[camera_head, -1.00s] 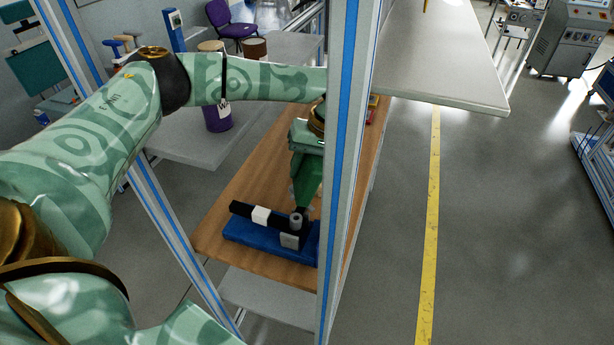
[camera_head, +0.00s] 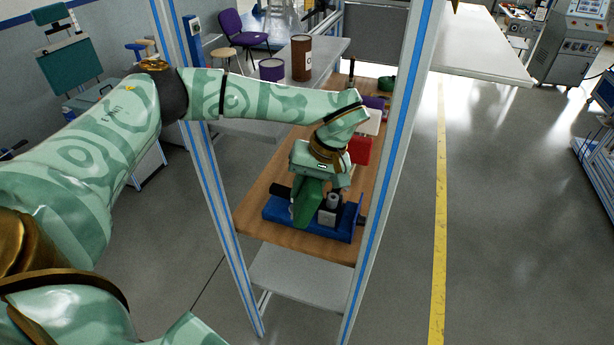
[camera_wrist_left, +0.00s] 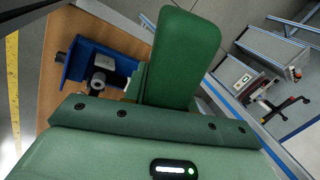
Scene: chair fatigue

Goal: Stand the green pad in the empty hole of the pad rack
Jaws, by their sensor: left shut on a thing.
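The green pad (camera_head: 307,203) hangs below my left gripper in the head view, in front of part of a blue fixture. In the left wrist view the pad (camera_wrist_left: 181,58) is a thick block with rounded corners, standing out beyond the gripper's dark bar. My left gripper (camera_head: 318,178) is shut on the pad; its fingertips are largely hidden. I cannot tell whether the pad touches the fixture. I cannot clearly make out the pad rack or its empty hole. My right gripper is not in view.
The blue fixture (camera_head: 283,217) has a grey cylinder (camera_head: 334,202) and lies on the wooden bench (camera_head: 258,218). A red block (camera_head: 361,151) and white block (camera_head: 368,122) are farther back. A blue-striped frame post (camera_head: 397,150) rises at the right.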

